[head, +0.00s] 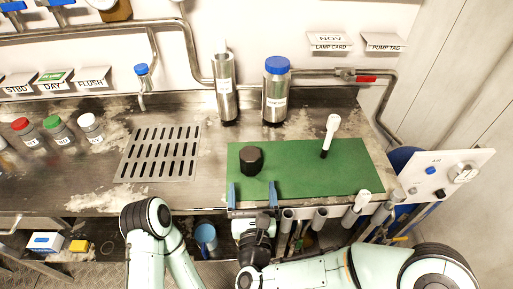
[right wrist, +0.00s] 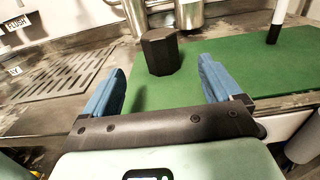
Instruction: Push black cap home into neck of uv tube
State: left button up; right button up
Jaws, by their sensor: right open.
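The black cap (head: 251,160), dark and many-sided, stands on the green mat (head: 310,182). My right gripper (head: 252,192) is open and empty at the mat's front edge, its blue fingers pointing toward the cap. In the right wrist view the cap (right wrist: 161,52) sits beyond the fingertips, roughly midway between them and apart from both. A steel cylinder (head: 226,92) with a narrow upright tip stands behind the mat and looks like the uv tube; its neck detail is too small to tell. My left gripper is out of view.
A blue-capped steel canister (head: 276,97) stands right of the tube. A white-headed black-tipped tool (head: 331,130) stands on the mat's right part. A slotted drain (head: 160,153) lies left of the mat. Small capped jars (head: 57,128) stand further left. Pipes run along the wall.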

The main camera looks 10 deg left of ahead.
aim_at(250, 150)
jog(key=p+x, duration=0.1)
jog(key=x, duration=1.2)
jog(key=shift+w+a+p, duration=0.1)
jog(key=shift+w+p, duration=0.05)
jog(key=shift+p, duration=0.2)
jog(key=c, duration=1)
